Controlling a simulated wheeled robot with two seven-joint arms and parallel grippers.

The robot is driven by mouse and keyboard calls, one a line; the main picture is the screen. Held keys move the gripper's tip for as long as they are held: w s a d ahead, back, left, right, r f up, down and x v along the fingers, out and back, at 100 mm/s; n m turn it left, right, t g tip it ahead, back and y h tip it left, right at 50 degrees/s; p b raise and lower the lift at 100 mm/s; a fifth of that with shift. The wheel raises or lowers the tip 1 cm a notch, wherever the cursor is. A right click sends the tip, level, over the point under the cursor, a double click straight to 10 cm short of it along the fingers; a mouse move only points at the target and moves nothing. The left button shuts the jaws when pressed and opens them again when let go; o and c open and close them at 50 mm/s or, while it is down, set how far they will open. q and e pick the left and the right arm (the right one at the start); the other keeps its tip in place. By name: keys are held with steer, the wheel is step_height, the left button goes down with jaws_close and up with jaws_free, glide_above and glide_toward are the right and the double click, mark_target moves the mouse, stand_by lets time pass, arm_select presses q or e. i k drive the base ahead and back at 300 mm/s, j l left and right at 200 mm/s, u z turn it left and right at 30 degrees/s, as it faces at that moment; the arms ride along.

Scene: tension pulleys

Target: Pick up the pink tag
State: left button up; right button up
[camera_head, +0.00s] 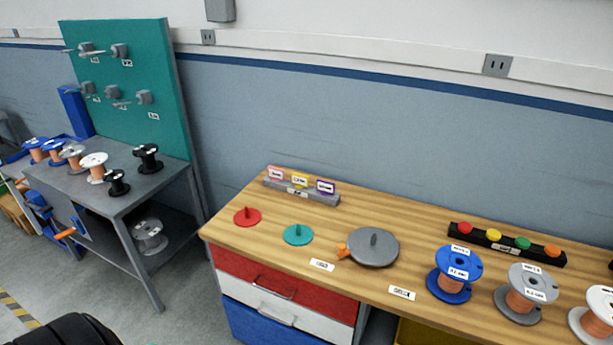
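The pink tag (275,172) stands upright at the left end of a grey tag holder (322,200) on the wooden workbench (345,220). Beside it in the same holder are a yellow tag (300,180) and a purple-edged tag (325,187). The writing on the tags is too small to read. Neither of my grippers is in view, and nothing touches the pink tag.
In front of the holder lie a red disc (247,217), a teal disc (298,235) and a larger grey disc (373,248). Blue (453,287) and grey (520,310) spools stand to the right. A grey table (75,185) with several spools is left. Bare wood surrounds the holder.

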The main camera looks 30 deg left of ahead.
mark_target(278, 174)
steer(key=j+z, duration=0.75)
steer(key=j, duration=0.2)
steer(key=k+j+z, duration=0.15)
steer(key=j+z, duration=0.2)
steer(key=j, duration=0.1)
